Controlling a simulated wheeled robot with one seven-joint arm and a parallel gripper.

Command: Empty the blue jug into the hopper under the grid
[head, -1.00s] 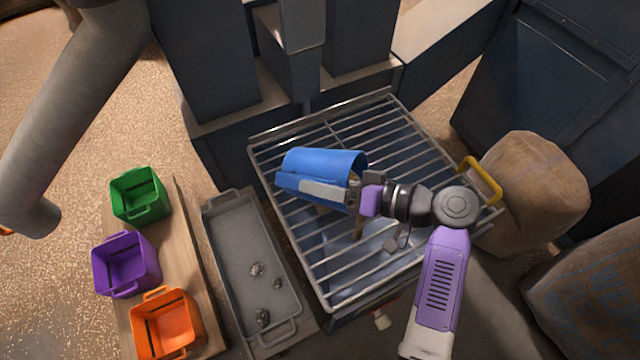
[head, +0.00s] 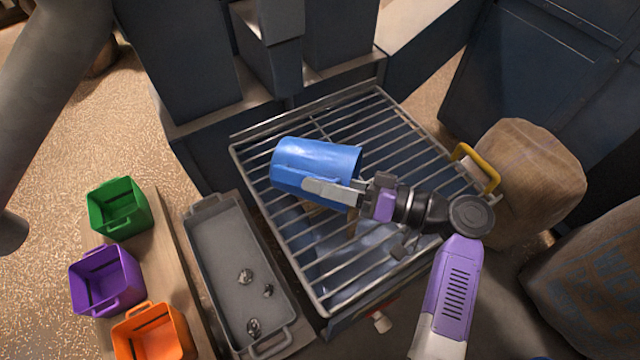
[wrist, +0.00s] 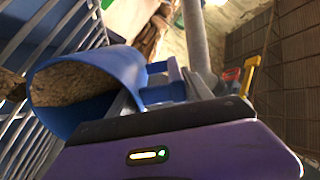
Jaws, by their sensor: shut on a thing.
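The blue jug (head: 312,162) lies tilted on its side above the grid (head: 330,268) in the head view. My gripper (head: 335,192) is shut on the jug, at its handle side. In the wrist view the jug (wrist: 140,68) shows its open mouth, with brown grainy material (wrist: 75,82) inside and some at the lip. The hopper (head: 350,285) lies under the grid bars; its sloped metal shows through the gaps. A small tan patch shows beneath the jug between the bars. How much is left in the jug is unclear.
A grey tray (head: 213,208) with several small shiny lumps sits left of the grid. Green (head: 118,205), purple (head: 105,278) and orange (head: 155,330) bins stand on a board further left. A yellow handle (head: 478,165) rises at the grid's right edge, beside a brown sack (head: 530,165).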

